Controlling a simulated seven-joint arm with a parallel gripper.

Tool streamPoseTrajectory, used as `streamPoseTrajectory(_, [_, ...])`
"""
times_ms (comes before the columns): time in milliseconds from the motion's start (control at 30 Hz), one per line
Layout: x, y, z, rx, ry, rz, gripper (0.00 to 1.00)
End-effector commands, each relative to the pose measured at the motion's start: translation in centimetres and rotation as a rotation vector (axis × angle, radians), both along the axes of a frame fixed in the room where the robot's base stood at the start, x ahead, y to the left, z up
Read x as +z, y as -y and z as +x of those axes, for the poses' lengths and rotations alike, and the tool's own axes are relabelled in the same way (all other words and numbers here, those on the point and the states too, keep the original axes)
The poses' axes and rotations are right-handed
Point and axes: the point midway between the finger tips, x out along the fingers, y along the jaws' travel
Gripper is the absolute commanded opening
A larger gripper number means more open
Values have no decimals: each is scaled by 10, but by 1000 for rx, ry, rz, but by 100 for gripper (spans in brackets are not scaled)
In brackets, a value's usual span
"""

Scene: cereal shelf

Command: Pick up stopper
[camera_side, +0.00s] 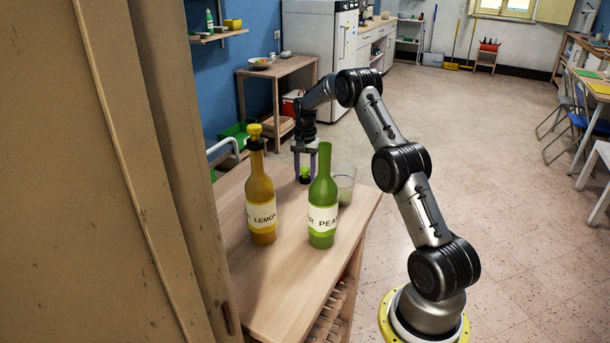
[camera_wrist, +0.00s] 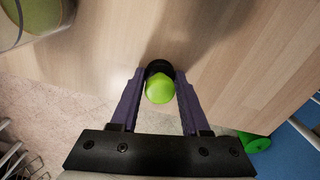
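A stopper with a lime-green head and a black base (camera_side: 305,175) stands on the wooden table behind the green pear bottle (camera_side: 323,205). In the wrist view the stopper (camera_wrist: 160,90) is between the two purple fingers of my gripper (camera_wrist: 160,78). My gripper (camera_side: 305,163) points down over it, fingers on both sides, open with small gaps beside the green head. Contact near the black base is hard to tell. The pear bottle stands upright with no stopper in its neck.
An upright yellow lemon bottle (camera_side: 261,205) with its yellow and black stopper (camera_side: 254,133) stands left of the pear bottle. A clear glass (camera_side: 345,185) stands behind the pear bottle, to the right. The table's front part (camera_side: 270,290) is clear. A tall brown panel (camera_side: 90,170) borders the left.

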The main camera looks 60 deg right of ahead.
Motion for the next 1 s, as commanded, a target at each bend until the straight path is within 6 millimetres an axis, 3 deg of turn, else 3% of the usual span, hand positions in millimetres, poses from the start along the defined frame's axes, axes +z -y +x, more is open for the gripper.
streamPoseTrajectory(33, [0,0,0,0,0,0,33])
streamPoseTrajectory(200, [0,0,0,0,0,0,2])
streamPoseTrajectory(233, [0,0,0,0,0,0,0])
streamPoseTrajectory(667, [9,0,1,0,2,-2,0])
streamPoseTrajectory(867, [36,0,0,0,4,-2,0])
streamPoseTrajectory(1000, [61,-15,-18,0,3,-2,0])
